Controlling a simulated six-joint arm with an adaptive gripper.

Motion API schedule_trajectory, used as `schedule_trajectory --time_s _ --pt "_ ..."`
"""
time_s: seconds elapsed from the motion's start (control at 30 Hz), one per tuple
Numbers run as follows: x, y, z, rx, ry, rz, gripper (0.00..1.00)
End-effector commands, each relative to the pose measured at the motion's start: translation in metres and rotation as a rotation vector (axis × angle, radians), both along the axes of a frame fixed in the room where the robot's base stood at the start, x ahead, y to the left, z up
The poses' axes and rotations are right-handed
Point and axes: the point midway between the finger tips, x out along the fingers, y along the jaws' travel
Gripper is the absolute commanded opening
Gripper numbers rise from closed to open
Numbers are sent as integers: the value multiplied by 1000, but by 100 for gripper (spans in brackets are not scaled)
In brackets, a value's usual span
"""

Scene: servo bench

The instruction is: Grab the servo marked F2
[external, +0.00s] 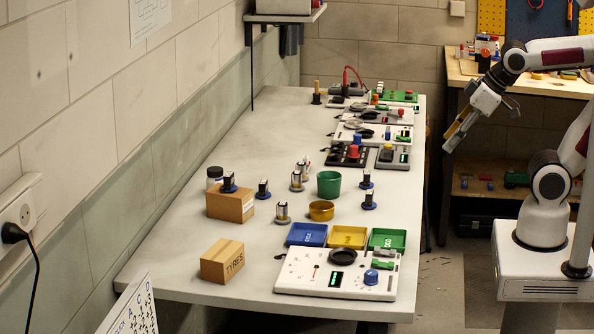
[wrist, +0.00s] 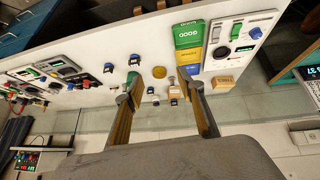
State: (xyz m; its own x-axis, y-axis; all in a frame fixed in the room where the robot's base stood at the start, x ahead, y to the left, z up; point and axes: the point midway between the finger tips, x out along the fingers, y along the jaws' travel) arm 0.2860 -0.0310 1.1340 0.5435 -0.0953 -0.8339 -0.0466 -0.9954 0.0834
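Several small upright servos stand on the grey bench. Some are black on blue round bases, such as the servo by the wooden block (external: 263,189), the right-hand servo (external: 366,179) and the servo nearer the trays (external: 369,200). Others have metallic bases, such as the front servo (external: 282,212) and the middle servo (external: 297,181). One servo (external: 229,182) is on top of the wooden block. Their marks are too small to read, so I cannot tell which is F2. My gripper (external: 455,139) is raised right of the bench, away from the servos. In the wrist view its fingers (wrist: 158,82) are wide apart and empty.
A green cup (external: 328,184) and yellow bowl (external: 321,210) stand among the servos. Blue (external: 307,235), yellow and green trays and a control panel (external: 300,277) are in front. More panels fill the back.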

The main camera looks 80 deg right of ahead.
Motion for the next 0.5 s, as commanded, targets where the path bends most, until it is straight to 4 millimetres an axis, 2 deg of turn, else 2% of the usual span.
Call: schedule_trajectory --time_s 0.3,0.5 --pt "90 -65 47 -181 -174 -44 38" --pt "145 -100 75 -286 -280 -30 38"
